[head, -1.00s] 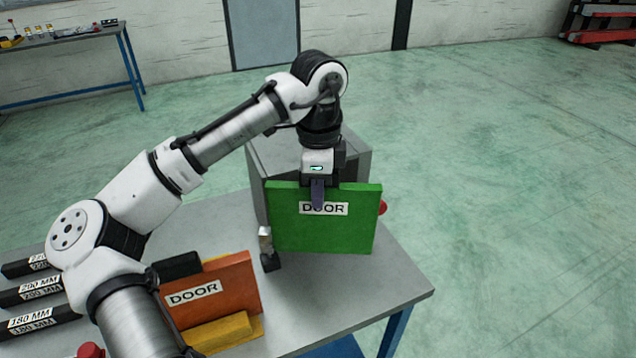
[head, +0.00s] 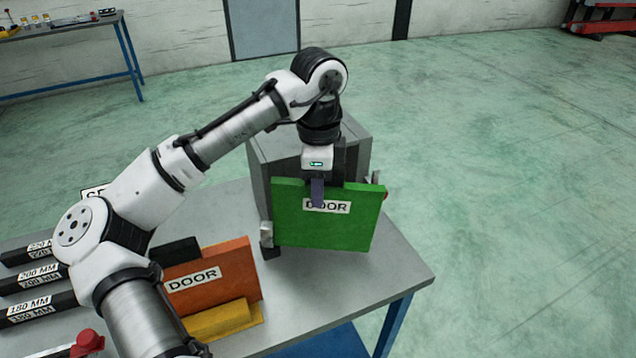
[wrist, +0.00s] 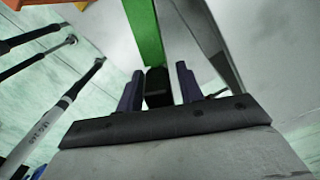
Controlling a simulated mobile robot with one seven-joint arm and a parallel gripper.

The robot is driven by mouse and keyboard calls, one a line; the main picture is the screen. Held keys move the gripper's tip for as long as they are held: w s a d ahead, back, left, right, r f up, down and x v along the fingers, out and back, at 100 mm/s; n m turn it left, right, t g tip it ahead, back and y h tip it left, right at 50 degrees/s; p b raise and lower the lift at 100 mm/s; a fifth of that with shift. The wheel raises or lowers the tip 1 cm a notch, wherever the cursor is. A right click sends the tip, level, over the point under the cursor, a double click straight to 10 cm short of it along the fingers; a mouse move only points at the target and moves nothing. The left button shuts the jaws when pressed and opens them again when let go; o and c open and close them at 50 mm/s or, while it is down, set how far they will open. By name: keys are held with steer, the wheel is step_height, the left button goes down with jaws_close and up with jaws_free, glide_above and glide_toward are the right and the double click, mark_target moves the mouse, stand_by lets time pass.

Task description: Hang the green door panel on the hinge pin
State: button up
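The green door panel (head: 325,228) hangs upright, slightly tilted, from my gripper (head: 317,193) in front of the grey cabinet (head: 258,178). My gripper is shut on its top edge; in the wrist view the fingers (wrist: 158,88) sit either side of a dark tab, with the green panel (wrist: 145,32) beyond. A small silver and black fitting (head: 267,235), which looks like the hinge, shows at the cabinet's front left, close to the panel's left edge. I cannot make out the pin itself or whether the panel touches it. The panel hides most of the cabinet's front.
An orange door panel (head: 212,285) stands in a yellow holder (head: 220,319) on the grey table (head: 345,290), left of the green panel. Dark labelled bars (head: 30,282) lie at the far left. A red knob (head: 88,341) is at front left. The table's right front corner is clear.

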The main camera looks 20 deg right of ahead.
steer(key=shift+o, duration=0.7)
step_height(320, 180, up, 14)
steer(key=shift+f+b, duration=0.1)
steer(key=shift+b, duration=0.3)
steer(key=shift+s+f, duration=0.1)
